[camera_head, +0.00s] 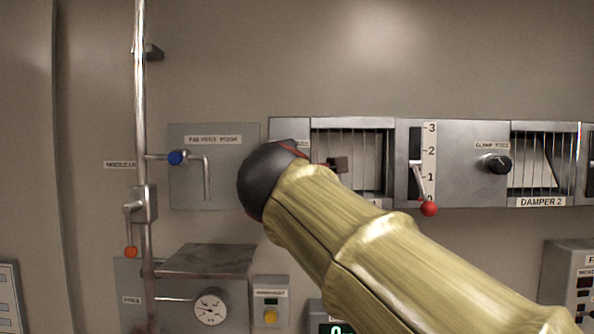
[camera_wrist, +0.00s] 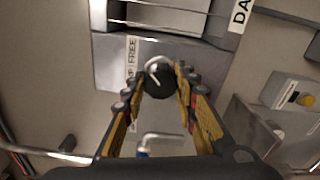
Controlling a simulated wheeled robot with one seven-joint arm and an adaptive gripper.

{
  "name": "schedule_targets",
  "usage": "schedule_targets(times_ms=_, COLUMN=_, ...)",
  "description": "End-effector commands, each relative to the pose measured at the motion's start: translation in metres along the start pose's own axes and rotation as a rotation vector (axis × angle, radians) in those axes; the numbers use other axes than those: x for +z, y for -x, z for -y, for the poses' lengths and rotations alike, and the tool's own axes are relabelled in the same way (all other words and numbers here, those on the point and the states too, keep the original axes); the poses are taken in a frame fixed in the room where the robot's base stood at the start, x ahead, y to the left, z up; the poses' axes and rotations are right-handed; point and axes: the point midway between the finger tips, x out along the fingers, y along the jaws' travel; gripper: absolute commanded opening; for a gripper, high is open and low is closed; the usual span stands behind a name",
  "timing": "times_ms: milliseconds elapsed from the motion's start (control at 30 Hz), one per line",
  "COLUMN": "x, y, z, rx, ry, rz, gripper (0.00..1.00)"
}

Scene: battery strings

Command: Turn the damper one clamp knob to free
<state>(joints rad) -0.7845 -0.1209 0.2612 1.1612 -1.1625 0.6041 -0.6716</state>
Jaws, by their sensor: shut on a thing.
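The damper one clamp knob (camera_wrist: 161,84) is a round black knob with a white pointer line, seen in the wrist view on a grey panel (camera_wrist: 108,68). The pointer line slants in that view. A white label ending in "FREE" (camera_wrist: 132,58) sits just left of the knob. My gripper (camera_wrist: 161,72) has its two yellow-sided fingers on either side of the knob, shut on it. In the head view my yellow arm and its dark wrist cover this knob and the gripper.
The barred damper window (camera_head: 372,150) is right of my wrist. A lever with a red ball (camera_head: 429,208) stands beside a numbered scale. A second black clamp knob (camera_head: 497,163) is farther right. A bent pipe with a blue knob (camera_head: 177,157) is close on the left.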

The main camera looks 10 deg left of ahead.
Motion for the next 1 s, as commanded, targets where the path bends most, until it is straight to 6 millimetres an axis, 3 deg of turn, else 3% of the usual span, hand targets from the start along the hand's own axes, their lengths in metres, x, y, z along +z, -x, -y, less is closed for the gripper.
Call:
schedule_targets(times_ms=400, x=-0.001, y=-0.002, z=0.004, rx=-0.007, ry=-0.004, rz=0.001, gripper=0.03)
schedule_targets(times_ms=433, x=-0.001, y=-0.002, z=0.004, rx=-0.008, ry=-0.004, rz=0.001, gripper=0.29)
schedule_targets(times_ms=767, x=-0.002, y=0.007, z=0.005, rx=-0.008, ry=-0.005, rz=0.000, gripper=0.48)
schedule_targets(times_ms=867, x=-0.003, y=0.020, z=0.006, rx=-0.010, ry=-0.005, rz=-0.002, gripper=0.48)
schedule_targets(times_ms=1000, x=-0.003, y=0.053, z=0.003, rx=-0.006, ry=-0.006, rz=-0.002, gripper=0.48)
